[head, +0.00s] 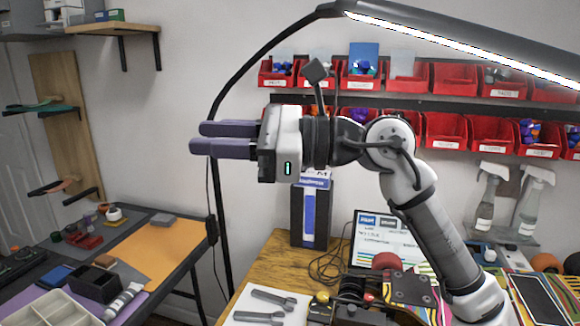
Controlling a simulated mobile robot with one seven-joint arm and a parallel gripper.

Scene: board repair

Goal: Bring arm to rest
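My gripper (200,138) is raised in the upper middle of the head view, with its two purple-grey fingers pointing left in front of the bare wall. My arm (436,235) is white and grey. It rises from the lower right and bends at the elbow toward the gripper, clear of the table tops.
Red bins (452,80) line the wall behind the arm. A lamp (470,38) arches overhead. A second table (150,285) stands left. Space left of the fingers looks clear.

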